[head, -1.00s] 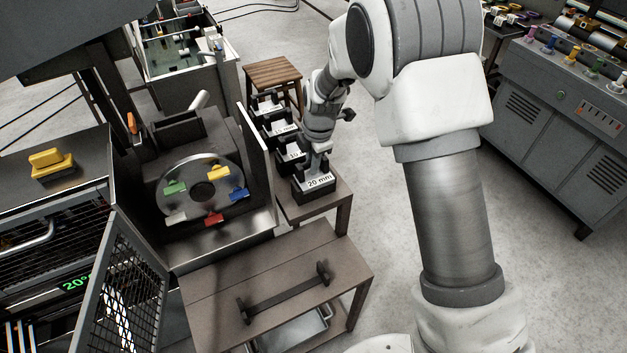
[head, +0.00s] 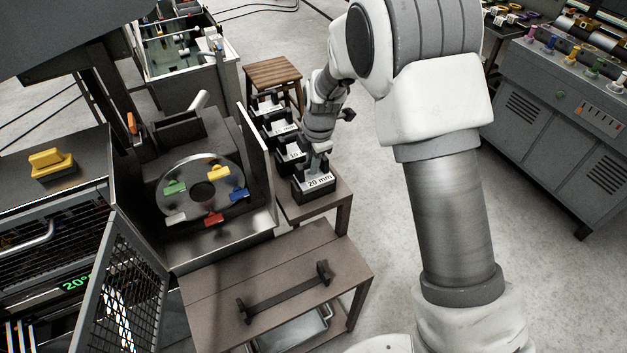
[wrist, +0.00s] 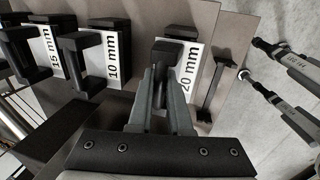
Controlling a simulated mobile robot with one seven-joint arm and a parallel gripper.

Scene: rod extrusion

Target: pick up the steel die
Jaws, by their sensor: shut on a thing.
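The steel die (wrist: 165,48) is a dark piece in the holder labelled 20 mm (head: 318,183), at the near end of a row of labelled holders. In the wrist view, my gripper (wrist: 163,80) is shut on it, with both fingers close together around its dark upper part. The fingers hide much of the die and part of the holder. In the head view, my gripper (head: 318,158) points down over the 20 mm holder, and the die is too small and covered to make out. It appears still at the holder.
Holders marked 10 mm (wrist: 113,58) and 15 mm (wrist: 39,54) stand close beside it, with dark pieces in them. A press with a round plate (head: 203,192) and an upright metal panel stand left of the row. A low table (head: 275,285) with a dark bar is in front.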

